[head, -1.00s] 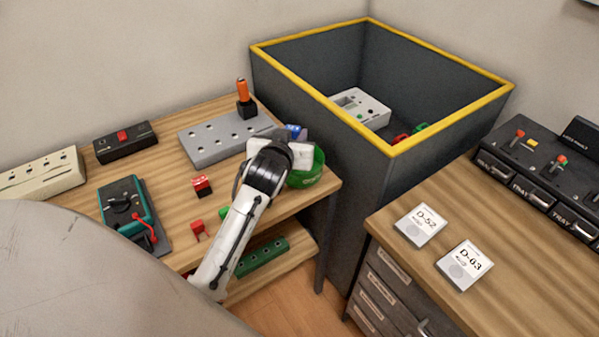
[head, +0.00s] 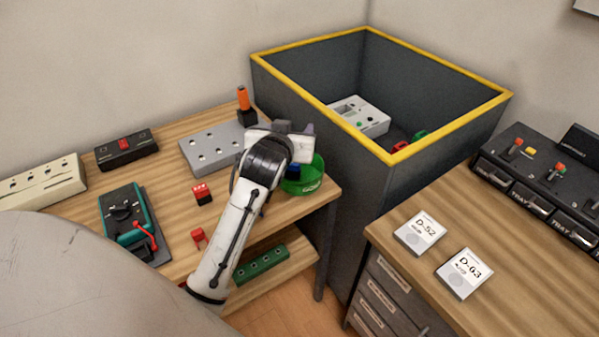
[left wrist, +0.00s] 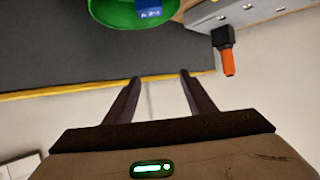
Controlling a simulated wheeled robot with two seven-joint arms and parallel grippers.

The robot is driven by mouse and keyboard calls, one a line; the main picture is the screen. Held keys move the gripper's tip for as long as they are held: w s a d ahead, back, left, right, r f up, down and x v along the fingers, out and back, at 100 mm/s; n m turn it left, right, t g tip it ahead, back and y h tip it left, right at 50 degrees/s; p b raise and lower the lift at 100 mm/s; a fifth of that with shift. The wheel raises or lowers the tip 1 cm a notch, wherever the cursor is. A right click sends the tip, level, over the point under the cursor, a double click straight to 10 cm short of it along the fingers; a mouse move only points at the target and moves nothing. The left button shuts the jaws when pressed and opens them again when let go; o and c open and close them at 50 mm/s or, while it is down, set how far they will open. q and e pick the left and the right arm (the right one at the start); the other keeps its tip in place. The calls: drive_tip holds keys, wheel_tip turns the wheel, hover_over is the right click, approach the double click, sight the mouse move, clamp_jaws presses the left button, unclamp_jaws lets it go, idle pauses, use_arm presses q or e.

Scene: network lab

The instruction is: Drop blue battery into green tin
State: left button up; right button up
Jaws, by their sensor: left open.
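The green tin (head: 312,184) stands near the right front corner of the wooden bench, partly behind my left arm. The blue battery (head: 292,171) is inside the tin, against its left side as seen from my head. In the left wrist view, the tin (left wrist: 110,12) and battery (left wrist: 149,12) show at the top edge, cut off by the frame. My left gripper (head: 296,128) is above and behind the tin, apart from the battery. Its fingers (left wrist: 161,77) are spread with nothing between them. My right gripper is not in view.
A deep dark bin (head: 345,205) with a yellow rim rises right of the bench. A teal meter (head: 128,215) and red pieces (head: 202,192) lie to the left.

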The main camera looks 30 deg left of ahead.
use_arm(q)
wheel_tip(320, 180, up, 6)
drive_tip(key=shift+f, duration=0.15)
idle(0.4)
drive_tip(key=s+d+f+m+g+h, duration=0.2)
drive_tip(key=s+d+f, duration=0.1)
drive_tip(key=s+f, duration=0.4)
drive_tip(key=s+d+f+m+g+h, duration=0.1)
drive_tip(key=s+d+f+g, duration=0.15)
drive_tip(key=s+f, duration=0.4)
drive_tip(key=s+d+f+m+g+h, duration=0.15)
drive_tip(key=s+d+f, duration=0.25)
drive_tip(key=s, duration=0.6)
drive_tip(key=s+d+f+m+g+h, duration=0.1)
drive_tip(key=s+d+f+m+g, duration=0.2)
drive_tip(key=s, duration=0.6)
drive_tip(key=w+d+f+t+h, duration=0.1)
drive_tip(key=w+d+f+t, duration=0.1)
drive_tip(key=f, duration=0.4)
drive_tip(key=w+d+f+t+h, duration=0.1)
drive_tip(key=w+d+f+t, duration=0.1)
drive_tip(key=f, duration=0.4)
drive_tip(key=shift+d+f+n+t, duration=0.25)
drive_tip(key=shift+d+n+t, duration=0.25)
drive_tip(key=shift+d, duration=0.6)
drive_tip(key=shift+w, duration=0.1)
